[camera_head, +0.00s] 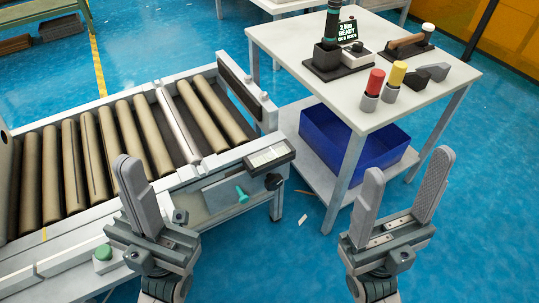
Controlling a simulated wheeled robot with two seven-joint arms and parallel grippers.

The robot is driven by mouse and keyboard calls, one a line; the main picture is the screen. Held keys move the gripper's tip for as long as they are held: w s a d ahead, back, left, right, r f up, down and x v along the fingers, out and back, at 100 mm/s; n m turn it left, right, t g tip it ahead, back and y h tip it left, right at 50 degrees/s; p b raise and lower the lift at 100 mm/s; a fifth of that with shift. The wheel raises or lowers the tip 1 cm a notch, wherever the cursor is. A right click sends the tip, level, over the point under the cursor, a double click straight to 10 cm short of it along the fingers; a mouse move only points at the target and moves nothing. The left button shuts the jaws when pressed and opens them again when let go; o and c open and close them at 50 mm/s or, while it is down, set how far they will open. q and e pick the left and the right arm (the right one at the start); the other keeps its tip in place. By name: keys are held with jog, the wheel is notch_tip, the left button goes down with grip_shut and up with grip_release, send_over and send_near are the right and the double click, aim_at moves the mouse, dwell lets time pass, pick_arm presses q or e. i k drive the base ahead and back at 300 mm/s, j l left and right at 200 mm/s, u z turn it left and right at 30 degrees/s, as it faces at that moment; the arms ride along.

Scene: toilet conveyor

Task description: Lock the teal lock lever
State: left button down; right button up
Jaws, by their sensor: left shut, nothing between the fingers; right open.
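The teal lock lever (242,194) sticks out from the front side panel of the roller conveyor (217,166), near its right end. My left gripper (137,165) is shut and empty, its fingers pointing up in front of the rollers, to the left of the lever and apart from it. My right gripper (405,178) is open and empty, with its two fingers wide apart, well to the right of the lever in front of the white table. Neither gripper touches the lever. The lever is small here, and its exact angle is hard to tell.
A green button (103,252) sits on the conveyor's near side. A black knob (273,181) is right of the lever, below a small panel (268,157). The white table (413,97) holds tools and red and yellow-capped items; a blue bin (375,150) is on its shelf.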

aim_at(245, 197)
jog(key=l+u, duration=0.1)
jog(key=l, duration=0.3)
jog(key=k+l+u, duration=0.15)
jog(key=l, duration=0.2)
jog(key=k+l+u, duration=0.1)
jog(key=l, duration=0.25)
jog(key=k+l+u, duration=0.1)
jog(key=l, duration=0.3)
